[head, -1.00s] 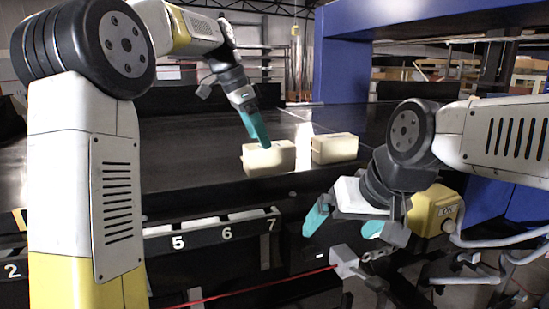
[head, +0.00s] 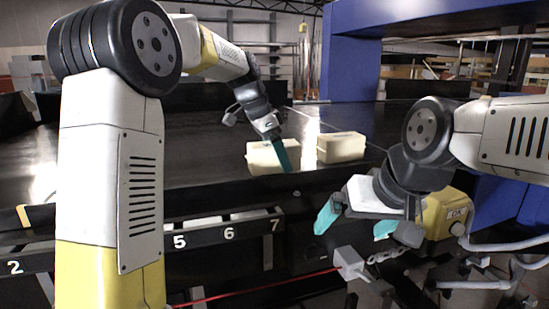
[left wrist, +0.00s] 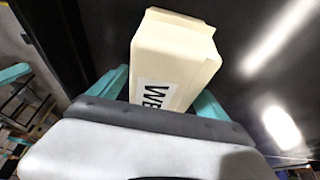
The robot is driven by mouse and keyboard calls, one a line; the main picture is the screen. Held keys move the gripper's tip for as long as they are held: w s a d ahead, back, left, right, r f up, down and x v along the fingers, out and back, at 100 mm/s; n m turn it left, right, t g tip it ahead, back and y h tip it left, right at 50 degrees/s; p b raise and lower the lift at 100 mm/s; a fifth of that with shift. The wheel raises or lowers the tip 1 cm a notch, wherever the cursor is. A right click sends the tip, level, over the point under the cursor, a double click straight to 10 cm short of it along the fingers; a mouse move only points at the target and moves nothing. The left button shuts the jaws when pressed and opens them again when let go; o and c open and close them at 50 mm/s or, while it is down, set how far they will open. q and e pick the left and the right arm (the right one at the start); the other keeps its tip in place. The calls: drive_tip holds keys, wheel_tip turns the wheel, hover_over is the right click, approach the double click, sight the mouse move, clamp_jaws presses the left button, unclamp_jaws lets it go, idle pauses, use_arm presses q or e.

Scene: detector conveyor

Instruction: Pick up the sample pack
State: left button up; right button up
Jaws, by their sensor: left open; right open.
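Two cream packs lie on the dark conveyor in the head view, a left one (head: 262,159) and a right one (head: 341,147). I cannot tell which is the sample pack. My left gripper (head: 285,158) is open, and its teal finger covers the right end of the left pack. In the left wrist view a cream pack (left wrist: 178,50) with a white label with black letters stands out ahead of my left gripper (left wrist: 157,97), between its spread teal fingers. Its near end is hidden by the gripper body. My right gripper (head: 357,232) is open and empty, in front of the conveyor.
A rail with numbered slots (head: 222,233) runs below the conveyor's near edge. A yellow button box (head: 440,213), a chain and a grey block (head: 350,262) with a red cord are near my right gripper. A blue frame (head: 345,60) stands behind. The conveyor's left part is clear.

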use_arm(q)
drive_tip(key=shift+f, duration=0.25)
idle(0.5)
clamp_jaws()
idle(0.4)
